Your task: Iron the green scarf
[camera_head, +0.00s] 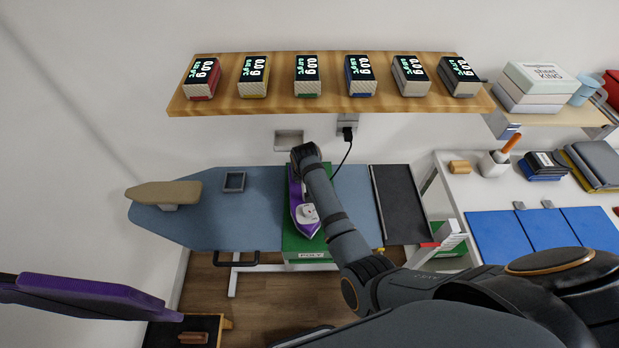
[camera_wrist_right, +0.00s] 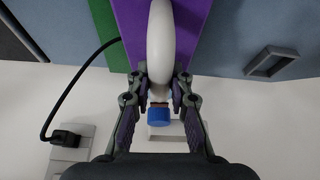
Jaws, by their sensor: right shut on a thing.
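The green scarf (camera_head: 291,246) lies across the blue ironing board (camera_head: 235,215) and hangs over its front edge, with a label (camera_head: 311,255) there. The purple and white iron (camera_head: 307,223) rests on the scarf, tip toward the front. My right gripper (camera_head: 299,172) is shut on the iron's white handle (camera_wrist_right: 160,45); its fingers (camera_wrist_right: 159,85) flank the handle in the right wrist view. A dark and purple part of my left gripper (camera_head: 90,300) shows at the lower left, well away from the scarf; its jaw opening cannot be made out.
A wooden shelf (camera_head: 290,106) with several small labelled boxes hangs above the board. The iron's cord runs to a wall socket (camera_head: 348,124). A beige sleeve board (camera_head: 165,193) stands at the left end. A white table (camera_head: 460,188) with blue mats (camera_head: 505,238) is at the right.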

